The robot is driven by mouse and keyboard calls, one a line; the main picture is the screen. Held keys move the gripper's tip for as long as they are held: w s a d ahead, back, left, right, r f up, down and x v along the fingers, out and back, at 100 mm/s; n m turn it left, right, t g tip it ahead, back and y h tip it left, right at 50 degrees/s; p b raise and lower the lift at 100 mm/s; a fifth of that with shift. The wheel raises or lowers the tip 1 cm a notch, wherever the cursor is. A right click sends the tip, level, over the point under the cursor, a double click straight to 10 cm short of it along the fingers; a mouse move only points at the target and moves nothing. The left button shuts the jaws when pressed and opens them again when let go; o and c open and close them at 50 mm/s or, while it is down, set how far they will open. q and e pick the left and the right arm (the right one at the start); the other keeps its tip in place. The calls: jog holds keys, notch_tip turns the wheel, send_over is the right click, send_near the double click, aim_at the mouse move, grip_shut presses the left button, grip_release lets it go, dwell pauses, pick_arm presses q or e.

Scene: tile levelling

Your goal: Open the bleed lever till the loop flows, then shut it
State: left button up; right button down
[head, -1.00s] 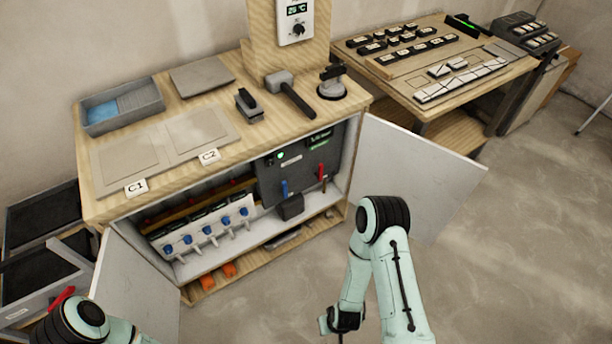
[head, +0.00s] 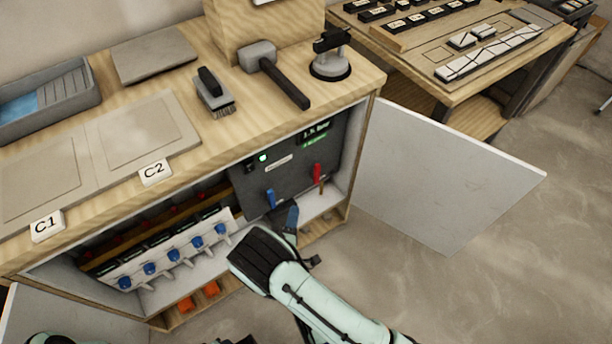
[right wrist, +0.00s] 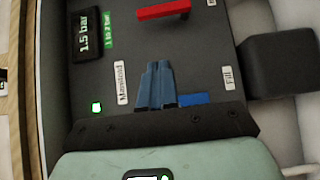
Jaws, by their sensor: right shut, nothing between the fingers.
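The cabinet's dark control panel (head: 245,185) carries a blue lever (head: 270,198) and a red lever (head: 317,174). In the right wrist view the red lever (right wrist: 163,10) lies across the top and the blue lever (right wrist: 195,99) is partly hidden behind my fingers, near a "Fill" label (right wrist: 229,78). I cannot tell which one is the bleed lever. The gauge (right wrist: 88,35) reads 1.5 bar, with a green "1 to 2 bar" tag. My right gripper (right wrist: 155,68) is shut and empty before the panel; in the head view its tips (head: 291,214) are near the blue lever.
A dark box (right wrist: 280,52) juts out beside the "Fill" label. The open right door (head: 440,175) stands to the right of the panel. A white manifold (head: 175,250) with several blue knobs fills the cabinet's left. A hammer (head: 275,70) and brush (head: 214,92) lie on top.

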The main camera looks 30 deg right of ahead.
jog(key=shift+a+r, duration=0.1)
jog(key=shift+r, duration=0.05)
jog(key=b, duration=0.3)
send_near(315, 172)
jog(key=shift+w+a+x, duration=0.25)
jog(key=shift+a+x, duration=0.05)
jog(key=shift+x, duration=2.95)
pick_arm(q)
jog(key=shift+y, duration=0.3)
jog(key=f, duration=0.1)
jog(key=w+a+f, duration=0.1)
jog(key=f, duration=0.1)
jog(key=shift+w+a+f, duration=0.25)
jog(key=shift+a, duration=0.15)
jog(key=shift+t, duration=0.3)
